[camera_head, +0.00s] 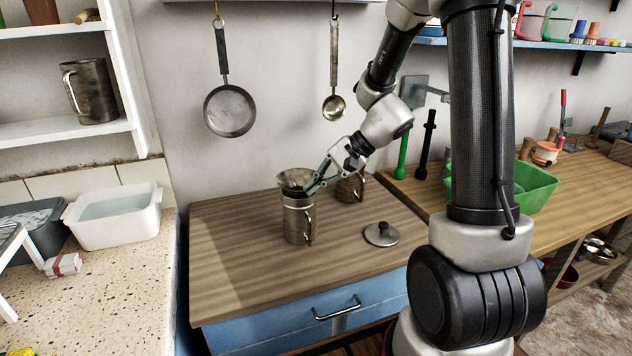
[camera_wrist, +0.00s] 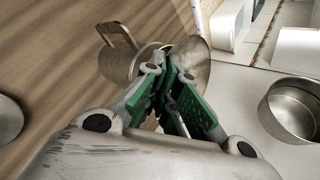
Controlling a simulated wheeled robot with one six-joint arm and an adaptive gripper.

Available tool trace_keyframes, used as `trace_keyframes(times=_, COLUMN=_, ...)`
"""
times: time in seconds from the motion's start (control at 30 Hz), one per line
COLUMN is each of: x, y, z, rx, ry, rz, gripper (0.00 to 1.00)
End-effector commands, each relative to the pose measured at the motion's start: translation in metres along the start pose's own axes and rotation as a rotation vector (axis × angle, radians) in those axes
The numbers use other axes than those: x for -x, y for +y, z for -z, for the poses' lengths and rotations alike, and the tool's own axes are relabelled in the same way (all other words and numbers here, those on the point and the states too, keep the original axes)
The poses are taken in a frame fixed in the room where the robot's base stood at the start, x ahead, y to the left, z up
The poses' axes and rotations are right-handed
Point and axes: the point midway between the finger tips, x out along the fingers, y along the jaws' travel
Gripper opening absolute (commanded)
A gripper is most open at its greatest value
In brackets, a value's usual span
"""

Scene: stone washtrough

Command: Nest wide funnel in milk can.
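The wide funnel (camera_head: 293,177) is a grey metal cone, wide end up, at the mouth of the milk can (camera_head: 300,222). The milk can is a metal cylinder with a side handle, upright on the wooden counter. My gripper (camera_head: 314,186) reaches in from the right, its green fingers at the funnel's rim. In the wrist view the fingers (camera_wrist: 177,72) converge on the funnel (camera_wrist: 193,62) and look shut on its rim. The can (camera_wrist: 118,62) shows beside and below them. The funnel's spout is hidden, so I cannot tell how deep it sits.
A round lid with a knob (camera_head: 381,234) lies right of the can. Another metal vessel (camera_head: 350,188) stands behind my gripper. A pan (camera_head: 230,110) and a ladle (camera_head: 334,106) hang on the wall. The counter's front left is clear.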

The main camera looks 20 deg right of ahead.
Motion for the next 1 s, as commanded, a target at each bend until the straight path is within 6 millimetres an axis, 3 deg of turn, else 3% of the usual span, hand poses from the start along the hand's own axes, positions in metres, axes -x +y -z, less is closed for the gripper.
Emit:
trace_keyframes(times=0.3, x=-0.0005, y=0.0006, z=0.0002, rx=0.0, ry=0.0, rz=0.0, gripper=0.0)
trace_keyframes(times=0.5, x=-0.0006, y=0.0009, z=0.0, rx=0.0, ry=-0.001, rz=-0.001, gripper=0.3)
trace_keyframes(times=0.77, x=-0.0005, y=0.0008, z=0.0001, rx=0.0, ry=-0.001, rz=-0.001, gripper=0.3)
trace_keyframes(times=0.9, x=-0.0005, y=0.0008, z=0.0001, rx=0.0, ry=-0.001, rz=-0.001, gripper=0.54)
trace_keyframes(times=1.0, x=-0.0005, y=0.0007, z=0.0001, rx=0.0, ry=-0.001, rz=-0.001, gripper=0.54)
